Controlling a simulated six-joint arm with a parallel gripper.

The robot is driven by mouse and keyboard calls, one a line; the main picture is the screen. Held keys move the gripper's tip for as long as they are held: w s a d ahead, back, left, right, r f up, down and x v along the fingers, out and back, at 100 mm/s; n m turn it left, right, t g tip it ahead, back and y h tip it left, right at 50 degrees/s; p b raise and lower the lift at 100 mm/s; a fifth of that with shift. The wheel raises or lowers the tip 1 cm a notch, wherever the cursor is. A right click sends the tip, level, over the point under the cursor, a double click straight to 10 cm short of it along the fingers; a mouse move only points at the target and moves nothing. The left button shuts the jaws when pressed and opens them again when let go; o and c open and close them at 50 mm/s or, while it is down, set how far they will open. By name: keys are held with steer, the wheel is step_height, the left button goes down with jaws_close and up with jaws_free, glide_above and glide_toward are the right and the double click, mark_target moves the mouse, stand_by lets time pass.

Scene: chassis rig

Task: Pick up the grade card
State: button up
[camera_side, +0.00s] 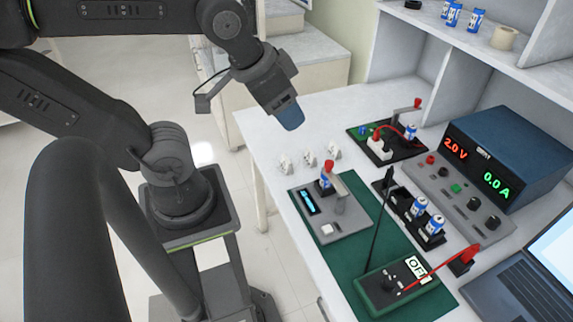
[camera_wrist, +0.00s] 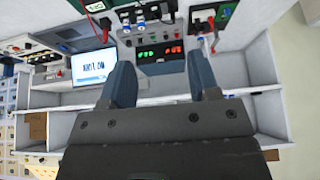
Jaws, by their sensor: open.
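Three small white upright pieces (camera_side: 309,158) stand in a row on the white table, at the left behind the green mat. They look like small cards with dark marks, but I cannot read them or tell which one is the grade card. My gripper (camera_side: 290,118) hangs in the air above the table's back left edge, apart from these pieces. Its two blue fingers stand apart with nothing between them in the wrist view (camera_wrist: 160,68). The white pieces are not clear in the wrist view.
On the green mat (camera_side: 300,222) are a tester (camera_side: 342,222) and a green multimeter (camera_side: 385,291). A battery holder (camera_side: 405,208), a switch board (camera_side: 378,150), a power supply (camera_side: 500,150) and a laptop (camera_side: 520,290) stand to the right. A shelf (camera_side: 470,40) rises behind.

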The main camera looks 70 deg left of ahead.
steer(key=n+g, duration=0.6)
steer(key=n, duration=1.2)
glide_above(287, 159)
step_height(287, 159, down, 21)
step_height(287, 159, down, 13)
steer(key=shift+a, duration=0.1)
steer(key=shift+c, duration=0.3)
jaws_close()
steer(key=shift+r, duration=0.15)
